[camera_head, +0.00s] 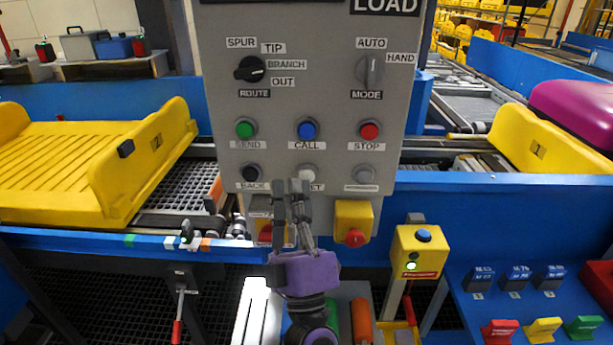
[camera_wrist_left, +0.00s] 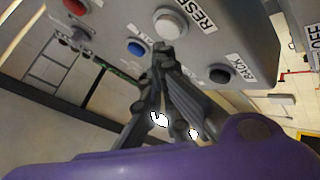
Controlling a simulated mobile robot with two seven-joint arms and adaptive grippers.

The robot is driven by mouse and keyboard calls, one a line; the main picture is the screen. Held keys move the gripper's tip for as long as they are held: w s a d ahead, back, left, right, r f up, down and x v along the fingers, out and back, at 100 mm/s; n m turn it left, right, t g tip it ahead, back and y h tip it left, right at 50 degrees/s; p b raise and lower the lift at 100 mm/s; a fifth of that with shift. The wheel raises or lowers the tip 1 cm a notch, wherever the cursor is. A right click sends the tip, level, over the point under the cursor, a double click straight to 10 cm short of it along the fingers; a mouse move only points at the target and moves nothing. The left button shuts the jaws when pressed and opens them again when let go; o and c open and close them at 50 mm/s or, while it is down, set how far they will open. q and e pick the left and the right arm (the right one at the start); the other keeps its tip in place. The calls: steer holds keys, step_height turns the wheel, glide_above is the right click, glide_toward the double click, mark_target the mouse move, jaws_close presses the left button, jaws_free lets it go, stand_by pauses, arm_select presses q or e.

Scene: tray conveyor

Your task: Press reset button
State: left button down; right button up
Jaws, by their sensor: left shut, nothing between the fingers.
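The white reset button (camera_head: 309,172) sits in the bottom row of the grey control panel (camera_head: 309,75), between the back and a grey button; its label is partly hidden by my gripper in the head view. The button also shows in the left wrist view (camera_wrist_left: 171,26), with its RESET label beside it. My left gripper (camera_head: 299,186), with a purple body, is shut and empty, its fingers pointing up at the panel just below the button. In the left wrist view its fingertips (camera_wrist_left: 163,47) appear very close to the button's lower edge; I cannot tell whether they touch.
Close by are the black back button (camera_head: 251,173), the blue call button (camera_head: 307,129) and the grey button (camera_head: 364,174). Below the panel hangs a yellow box with a red button (camera_head: 354,222). Yellow trays stand left (camera_head: 70,165) and right (camera_head: 545,142).

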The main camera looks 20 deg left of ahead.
arm_select(q)
steer(key=shift+s, duration=0.1)
steer(key=s, duration=0.2)
steer(key=s+d, duration=0.1)
steer(key=s, duration=0.1)
steer(key=shift+s+d, duration=0.2)
steer(key=shift+s, duration=0.1)
stand_by(0.8)
